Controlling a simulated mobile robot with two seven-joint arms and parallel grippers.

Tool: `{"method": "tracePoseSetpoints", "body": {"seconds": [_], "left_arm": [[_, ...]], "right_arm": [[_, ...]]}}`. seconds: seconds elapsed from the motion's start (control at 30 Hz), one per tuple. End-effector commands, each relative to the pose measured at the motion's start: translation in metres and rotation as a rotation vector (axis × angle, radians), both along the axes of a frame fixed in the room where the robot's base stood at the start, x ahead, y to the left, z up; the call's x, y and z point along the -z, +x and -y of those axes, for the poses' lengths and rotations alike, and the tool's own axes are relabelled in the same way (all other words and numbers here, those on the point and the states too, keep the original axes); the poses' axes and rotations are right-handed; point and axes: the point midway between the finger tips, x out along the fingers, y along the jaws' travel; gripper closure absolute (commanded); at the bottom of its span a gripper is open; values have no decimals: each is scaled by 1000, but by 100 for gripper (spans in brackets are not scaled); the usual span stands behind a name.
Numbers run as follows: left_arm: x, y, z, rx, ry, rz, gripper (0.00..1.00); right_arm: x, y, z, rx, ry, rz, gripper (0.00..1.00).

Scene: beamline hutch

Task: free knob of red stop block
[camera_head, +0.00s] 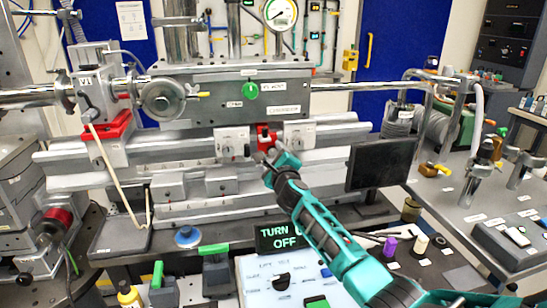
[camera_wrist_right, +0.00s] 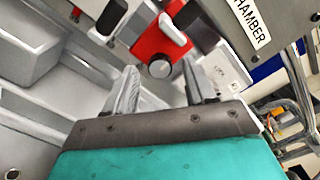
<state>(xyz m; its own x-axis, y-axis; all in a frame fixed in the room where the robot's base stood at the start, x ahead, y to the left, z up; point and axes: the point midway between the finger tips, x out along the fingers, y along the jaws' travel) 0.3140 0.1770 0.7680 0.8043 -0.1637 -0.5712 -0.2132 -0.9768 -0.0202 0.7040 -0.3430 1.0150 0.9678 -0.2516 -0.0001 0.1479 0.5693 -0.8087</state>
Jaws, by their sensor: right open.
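The red stop block (camera_head: 265,132) sits on the grey rail at the middle of the machine, below the chamber carriage. In the right wrist view the red stop block (camera_wrist_right: 152,37) shows a white lever on its face and a round grey knob (camera_wrist_right: 160,68) at its lower edge. My right gripper (camera_head: 271,158) reaches up to the block from below right and partly hides its lower part. In the right wrist view its two fingers (camera_wrist_right: 160,72) are apart, with the knob showing between their tips. I cannot tell whether they touch it. My left gripper is not in view.
The carriage (camera_head: 205,88) with a green knob (camera_head: 250,91) is above the block. A dark screen (camera_head: 376,163) stands right of my arm. A display (camera_head: 283,235) reading "TURN" and "OFF" is below. Another red block (camera_head: 112,135) is at the left.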

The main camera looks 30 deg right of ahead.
Motion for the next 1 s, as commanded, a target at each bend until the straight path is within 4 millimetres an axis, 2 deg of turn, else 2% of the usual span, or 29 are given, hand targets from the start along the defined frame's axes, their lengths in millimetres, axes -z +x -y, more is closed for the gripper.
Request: {"method": "tracePoseSetpoints", "body": {"seconds": [0.17,0.47,1.0], "left_arm": [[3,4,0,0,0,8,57],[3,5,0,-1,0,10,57],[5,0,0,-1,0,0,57]], "right_arm": [[0,9,2,-1,0,1,45],[0,10,2,-1,0,0,45],[0,10,2,-1,0,0,96]]}}
